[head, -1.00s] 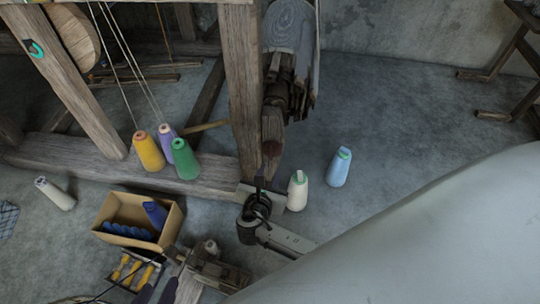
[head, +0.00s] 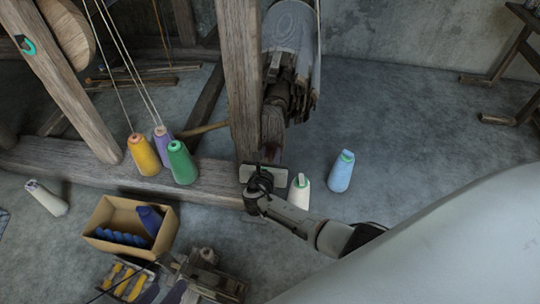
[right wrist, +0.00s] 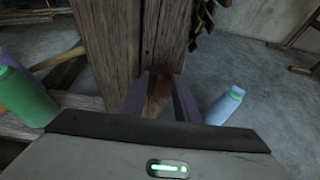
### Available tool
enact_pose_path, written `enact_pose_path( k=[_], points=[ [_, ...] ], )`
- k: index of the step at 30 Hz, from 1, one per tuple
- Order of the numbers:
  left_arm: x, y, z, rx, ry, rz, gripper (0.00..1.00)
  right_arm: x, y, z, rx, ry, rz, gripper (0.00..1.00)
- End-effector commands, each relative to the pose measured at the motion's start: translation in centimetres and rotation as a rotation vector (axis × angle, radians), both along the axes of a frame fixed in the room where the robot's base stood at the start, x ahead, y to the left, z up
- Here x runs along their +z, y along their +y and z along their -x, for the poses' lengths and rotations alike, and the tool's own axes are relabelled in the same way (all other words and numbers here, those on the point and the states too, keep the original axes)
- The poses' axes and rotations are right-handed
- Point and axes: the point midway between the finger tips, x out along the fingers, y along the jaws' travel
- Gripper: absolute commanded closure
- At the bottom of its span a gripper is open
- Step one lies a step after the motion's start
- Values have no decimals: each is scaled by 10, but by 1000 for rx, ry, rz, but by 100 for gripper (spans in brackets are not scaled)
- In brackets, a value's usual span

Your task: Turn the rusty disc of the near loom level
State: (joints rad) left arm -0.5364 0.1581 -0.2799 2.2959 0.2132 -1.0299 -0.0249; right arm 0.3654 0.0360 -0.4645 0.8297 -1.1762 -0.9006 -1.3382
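The rusty disc (right wrist: 160,86) is a small red-brown piece at the foot of the near loom's upright post. In the head view it is mostly hidden behind my right gripper. My right gripper (head: 260,172) is at the post's lower end. In the right wrist view its two dark purple fingers (right wrist: 160,97) stand apart, one on each side of the red-brown piece. I cannot tell whether they touch it, or how far the disc is tilted. My left gripper cannot be made out.
A white cone (head: 299,192) stands close beside my right gripper, with a blue cone (head: 341,172) further right. Yellow, purple and green cones (head: 181,164) stand by the loom's lower beam (head: 85,178). A cardboard box (head: 105,212) and tools lie in front. Floor at the right is free.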

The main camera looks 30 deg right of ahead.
Motion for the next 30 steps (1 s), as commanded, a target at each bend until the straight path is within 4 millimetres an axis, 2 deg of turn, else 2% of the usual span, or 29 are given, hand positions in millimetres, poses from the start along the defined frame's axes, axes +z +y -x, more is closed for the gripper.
enact_pose_path(
  k=[5, 10, 20, 30],
  points=[
    [1, 0, 0, -1, 0, -1, 61, 1, 0, 0, -1, 0, 0, 72],
    [1, 0, 0, 0, 0, 0, 61, 1, 0, 0, -1, 0, 0, 100],
    [1, 0, 0, 0, -1, 0, 61, 1, -1, 1, 0, -14, -17, 100],
    [-2, -1, 0, 0, -2, 5, 61, -1, -8, 6, -1, -127, -164, 100]
  ],
)
